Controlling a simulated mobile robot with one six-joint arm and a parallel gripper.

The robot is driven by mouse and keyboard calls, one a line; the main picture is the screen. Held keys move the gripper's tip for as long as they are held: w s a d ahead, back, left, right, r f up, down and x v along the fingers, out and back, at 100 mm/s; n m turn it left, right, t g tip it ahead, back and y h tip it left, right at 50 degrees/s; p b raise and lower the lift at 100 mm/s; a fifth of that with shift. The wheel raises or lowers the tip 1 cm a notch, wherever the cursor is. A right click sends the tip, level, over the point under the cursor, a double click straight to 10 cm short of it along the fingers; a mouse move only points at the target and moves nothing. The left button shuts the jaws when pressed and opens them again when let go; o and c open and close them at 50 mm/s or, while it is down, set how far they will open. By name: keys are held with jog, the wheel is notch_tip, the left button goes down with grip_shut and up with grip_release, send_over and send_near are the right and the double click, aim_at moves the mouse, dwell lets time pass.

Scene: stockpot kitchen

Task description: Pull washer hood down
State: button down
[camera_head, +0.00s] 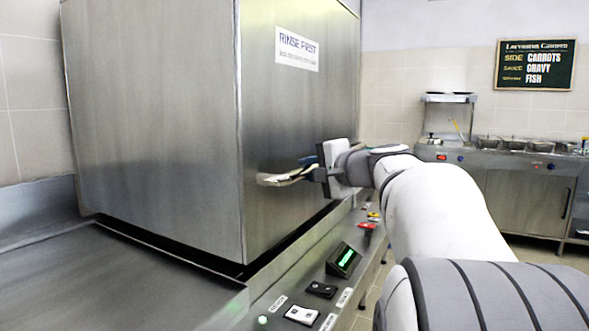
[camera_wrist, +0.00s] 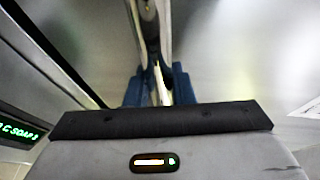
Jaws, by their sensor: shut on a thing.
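The washer hood (camera_head: 150,120) is a large brushed-steel box at the left of the head view. Its lower edge sits just above the counter, with a thin dark gap along the bottom. A metal bar handle (camera_head: 285,178) sticks out from its front face. My gripper (camera_head: 314,170) is shut on this handle from the right. In the wrist view the blue fingers of my gripper (camera_wrist: 159,88) close around the handle bar (camera_wrist: 150,25). The fingers hide part of the handle.
A steel counter (camera_head: 95,290) runs under the hood. Its front edge carries a small green-lit display (camera_head: 343,260), switches (camera_head: 302,315) and a red button (camera_head: 367,225). A serving counter (camera_head: 510,185) and a menu board (camera_head: 536,65) are at the back right.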

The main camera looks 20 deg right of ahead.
notch_tip(320, 180, down, 4)
jog(key=shift+f+b, duration=0.1)
jog(key=shift+b, duration=1.15)
jog(key=shift+f, duration=0.15)
jog(key=c, duration=1.3)
grip_release()
jog(key=shift+o, duration=0.2)
jog(key=shift+r, duration=0.2)
jog(key=shift+s, duration=0.2)
jog(key=p+v, duration=0.1)
jog(key=v, duration=0.6)
jog(key=shift+s+p, duration=0.25)
jog(key=shift+p, duration=0.1)
jog(key=shift+d, duration=0.1)
